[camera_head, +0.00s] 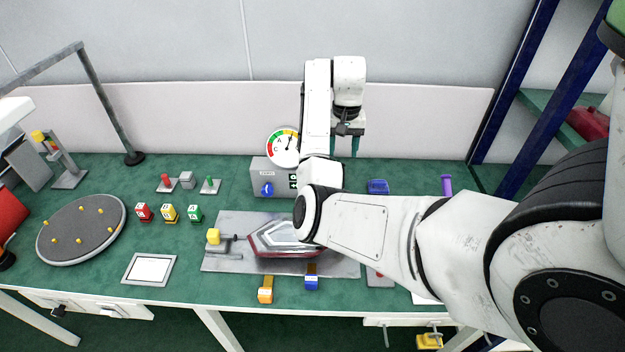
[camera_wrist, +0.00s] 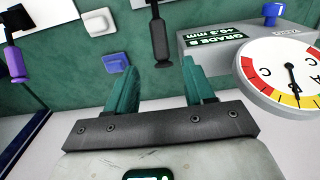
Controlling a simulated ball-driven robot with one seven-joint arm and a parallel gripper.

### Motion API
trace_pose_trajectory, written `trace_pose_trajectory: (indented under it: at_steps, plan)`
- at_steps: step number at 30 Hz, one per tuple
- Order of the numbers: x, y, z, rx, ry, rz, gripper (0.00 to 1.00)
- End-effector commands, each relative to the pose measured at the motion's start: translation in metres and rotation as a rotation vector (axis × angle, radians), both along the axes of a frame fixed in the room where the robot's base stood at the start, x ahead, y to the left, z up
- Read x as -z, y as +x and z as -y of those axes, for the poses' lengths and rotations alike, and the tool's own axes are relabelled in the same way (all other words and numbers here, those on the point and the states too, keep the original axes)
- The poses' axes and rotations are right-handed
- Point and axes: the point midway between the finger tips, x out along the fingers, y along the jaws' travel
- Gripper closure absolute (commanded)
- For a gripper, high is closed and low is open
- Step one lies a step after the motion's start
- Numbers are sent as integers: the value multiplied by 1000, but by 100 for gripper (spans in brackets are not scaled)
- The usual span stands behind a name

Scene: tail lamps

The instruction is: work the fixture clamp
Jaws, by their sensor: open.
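The fixture clamp (camera_head: 213,237) is a small yellow-tipped piece on dark hardware at the left end of a grey fixture plate (camera_head: 228,261). A red-edged tail lamp (camera_head: 270,238) lies on that plate, and its right end is hidden behind my arm. My gripper (camera_head: 344,146) is raised at the back of the table, right of the dial gauge and well apart from the clamp. Its teal fingers are spread with nothing between them, as the wrist view (camera_wrist: 160,85) also shows. The clamp is not in the wrist view.
A dial gauge (camera_head: 283,147) tops a grey box (camera_head: 265,177); its dial also shows in the wrist view (camera_wrist: 283,78). A round turntable (camera_head: 82,229) with yellow pegs, coloured blocks (camera_head: 169,212) and a white-faced tray (camera_head: 150,269) sit left. Orange (camera_head: 265,291) and blue (camera_head: 312,279) pieces lie in front.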

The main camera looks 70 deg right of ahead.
Motion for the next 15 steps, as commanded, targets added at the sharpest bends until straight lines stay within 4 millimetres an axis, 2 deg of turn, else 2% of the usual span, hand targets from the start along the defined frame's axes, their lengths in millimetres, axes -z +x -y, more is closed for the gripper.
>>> trace_pose_trajectory:
  at_steps: [5, 15]
  plan:
    - [17, -1, 0, 3, 5, -2, 47]
    - [75, -1, -1, 1, 5, -1, 47]
